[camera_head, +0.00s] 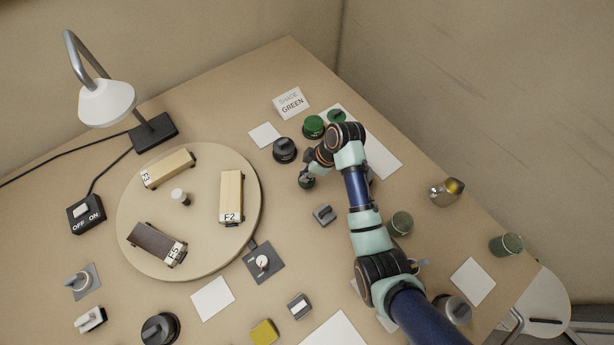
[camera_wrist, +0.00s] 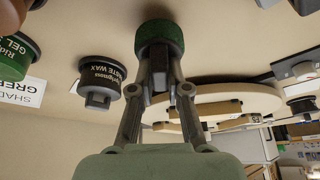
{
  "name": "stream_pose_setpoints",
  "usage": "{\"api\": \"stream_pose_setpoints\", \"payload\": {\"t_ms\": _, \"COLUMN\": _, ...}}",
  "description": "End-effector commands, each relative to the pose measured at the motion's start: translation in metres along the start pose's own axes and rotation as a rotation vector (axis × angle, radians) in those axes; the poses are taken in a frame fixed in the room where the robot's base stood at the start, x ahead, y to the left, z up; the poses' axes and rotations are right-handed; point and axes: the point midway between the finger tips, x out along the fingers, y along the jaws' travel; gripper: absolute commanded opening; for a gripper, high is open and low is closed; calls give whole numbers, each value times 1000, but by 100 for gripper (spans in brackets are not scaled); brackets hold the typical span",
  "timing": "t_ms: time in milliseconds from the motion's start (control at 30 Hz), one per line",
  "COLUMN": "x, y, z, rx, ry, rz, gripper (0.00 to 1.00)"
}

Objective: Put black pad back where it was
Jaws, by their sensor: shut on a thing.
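My gripper (camera_head: 306,176) is shut on the grey knob of a dark green round tin (camera_wrist: 160,36), low over the bench; I cannot tell whether the tin touches it. The tin also shows below the fingers in the head view (camera_head: 307,184). I cannot tell for certain which thing is the black pad. A small dark grey block with a raised grip (camera_head: 325,214) lies below my gripper. A dark block with a white top (camera_head: 299,306) lies nearer the front.
A round turntable (camera_head: 205,262) with several labelled blocks is at left. A yellow pad (camera_head: 264,332) lies in front. My arm covers part of the right side.

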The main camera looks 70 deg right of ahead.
Motion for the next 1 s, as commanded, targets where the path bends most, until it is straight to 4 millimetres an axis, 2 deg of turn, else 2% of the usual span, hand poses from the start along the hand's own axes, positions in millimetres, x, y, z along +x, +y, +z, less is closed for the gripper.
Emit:
{"api": "stream_pose_setpoints", "payload": {"t_ms": 33, "x": 13, "y": 0, "z": 6, "rx": 2, "ry": -1, "rz": -1, "gripper": 0}}
{"api": "stream_pose_setpoints", "payload": {"t_ms": 100, "x": 19, "y": 0, "z": 8, "rx": 1, "ry": 0, "rz": -1, "gripper": 0}}
{"api": "stream_pose_setpoints", "payload": {"t_ms": 433, "x": 20, "y": 0, "z": 9, "rx": 0, "ry": 0, "rz": 1, "gripper": 0}}
{"api": "stream_pose_setpoints", "payload": {"t_ms": 467, "x": 20, "y": 0, "z": 8, "rx": 0, "ry": 1, "rz": 1, "gripper": 19}}
{"api": "stream_pose_setpoints", "payload": {"t_ms": 600, "x": 20, "y": 0, "z": 8, "rx": 0, "ry": 1, "rz": 1, "gripper": 41}}
{"api": "stream_pose_setpoints", "payload": {"t_ms": 867, "x": 19, "y": 0, "z": 8, "rx": 0, "ry": 1, "rz": 1, "gripper": 41}}
{"api": "stream_pose_setpoints", "payload": {"t_ms": 1000, "x": 6, "y": 1, "z": 6, "rx": 1, "ry": 1, "rz": 2, "gripper": 41}}
